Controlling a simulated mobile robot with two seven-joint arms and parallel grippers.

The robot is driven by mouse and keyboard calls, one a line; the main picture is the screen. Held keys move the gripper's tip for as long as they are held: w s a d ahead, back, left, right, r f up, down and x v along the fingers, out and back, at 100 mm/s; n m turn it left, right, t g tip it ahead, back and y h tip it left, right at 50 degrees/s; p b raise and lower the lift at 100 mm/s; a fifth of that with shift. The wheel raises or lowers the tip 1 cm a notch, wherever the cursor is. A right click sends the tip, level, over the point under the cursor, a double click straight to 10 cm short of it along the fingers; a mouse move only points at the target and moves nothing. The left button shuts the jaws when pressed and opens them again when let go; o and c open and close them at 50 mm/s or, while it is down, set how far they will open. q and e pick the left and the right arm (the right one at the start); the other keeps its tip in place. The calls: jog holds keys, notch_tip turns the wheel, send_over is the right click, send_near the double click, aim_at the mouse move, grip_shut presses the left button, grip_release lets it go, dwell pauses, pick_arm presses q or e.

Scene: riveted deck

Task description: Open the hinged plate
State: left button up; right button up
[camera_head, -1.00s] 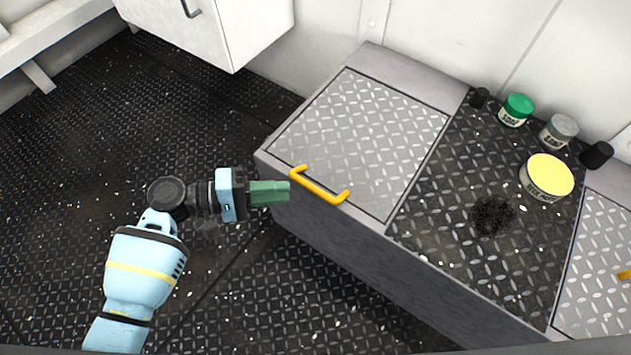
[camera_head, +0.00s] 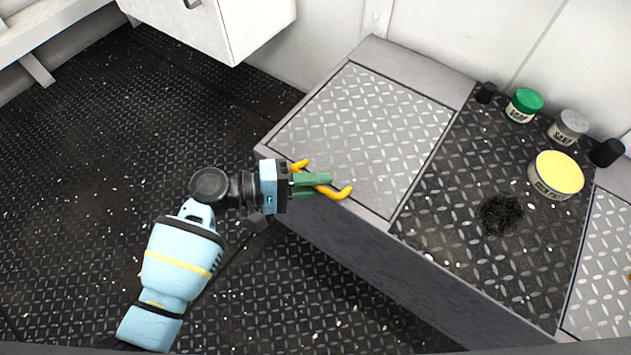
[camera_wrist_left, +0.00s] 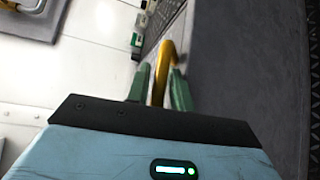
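The hinged plate (camera_head: 372,130) is a light grey diamond-tread panel lying flat in the top of a grey bench. Its yellow bar handle (camera_head: 338,193) is at the plate's front edge and also shows in the left wrist view (camera_wrist_left: 166,62). My left gripper (camera_head: 325,184) is at the handle, its green fingers overlapping it in the head view. In the left wrist view the fingers (camera_wrist_left: 160,80) stand on either side of the bar, with a small gap on the left side. The gripper looks open around the handle. My right gripper is not in view.
Right of the plate, a dark tread panel (camera_head: 455,235) holds a green-lidded tin (camera_head: 523,107), a grey tin (camera_head: 567,128), a yellow-lidded tin (camera_head: 556,175) and black caps. A white cabinet (camera_head: 215,30) hangs at the back left. The dark floor (camera_head: 90,170) is clear.

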pick_arm(q)
grip_shut()
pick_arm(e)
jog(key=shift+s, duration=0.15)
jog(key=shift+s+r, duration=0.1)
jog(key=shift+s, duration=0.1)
pick_arm(q)
jog(key=shift+r, duration=0.15)
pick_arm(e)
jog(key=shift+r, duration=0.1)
